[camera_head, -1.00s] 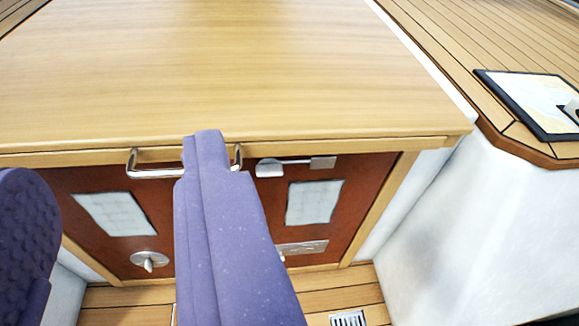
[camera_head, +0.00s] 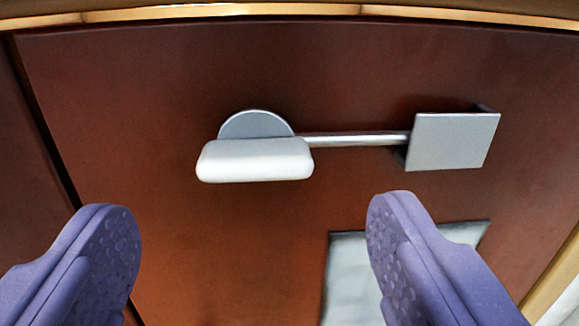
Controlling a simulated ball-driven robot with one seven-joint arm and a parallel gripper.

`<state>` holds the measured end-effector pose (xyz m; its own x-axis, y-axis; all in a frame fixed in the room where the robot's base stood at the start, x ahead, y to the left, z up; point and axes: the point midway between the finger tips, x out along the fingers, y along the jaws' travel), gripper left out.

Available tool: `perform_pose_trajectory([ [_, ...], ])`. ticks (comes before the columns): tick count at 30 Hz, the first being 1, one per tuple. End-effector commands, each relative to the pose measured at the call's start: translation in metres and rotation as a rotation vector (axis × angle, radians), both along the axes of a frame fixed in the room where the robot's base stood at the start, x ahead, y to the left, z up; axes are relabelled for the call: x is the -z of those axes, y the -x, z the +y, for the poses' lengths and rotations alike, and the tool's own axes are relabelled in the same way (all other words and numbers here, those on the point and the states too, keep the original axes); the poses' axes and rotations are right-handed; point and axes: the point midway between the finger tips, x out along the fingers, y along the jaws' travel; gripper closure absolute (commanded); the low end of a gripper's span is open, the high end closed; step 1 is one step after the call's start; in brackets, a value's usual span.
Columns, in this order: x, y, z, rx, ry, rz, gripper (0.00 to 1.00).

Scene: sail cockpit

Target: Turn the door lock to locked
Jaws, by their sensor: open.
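The door lock is on the reddish-brown door (camera_head: 200,55). Its pale grip (camera_head: 255,161) lies level in front of a round grey plate (camera_head: 255,124). A thin metal rod (camera_head: 355,139) runs right from it to a square grey keeper block (camera_head: 450,141), and its end meets the block. My gripper (camera_head: 250,230) is open and empty. Its two purple fingers show below the lock, one on each side of the grip and apart from it. Nothing hides the lock.
A pale panel (camera_head: 345,270) is set in the door at lower right, partly behind my right finger. A wooden edge (camera_head: 200,11) runs along the top. A dark vertical gap (camera_head: 48,140) bounds the door at left.

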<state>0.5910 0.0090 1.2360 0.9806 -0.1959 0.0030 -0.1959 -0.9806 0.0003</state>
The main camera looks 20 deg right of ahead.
Motion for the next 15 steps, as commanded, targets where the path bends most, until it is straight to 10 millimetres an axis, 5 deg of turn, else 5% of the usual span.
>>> perform_pose_trajectory([
  [6,0.002,-0.034,-0.007,0.000,0.001,0.001,0.19],
  [15,0.000,-0.043,-0.009,-0.001,0.000,0.001,0.19],
])
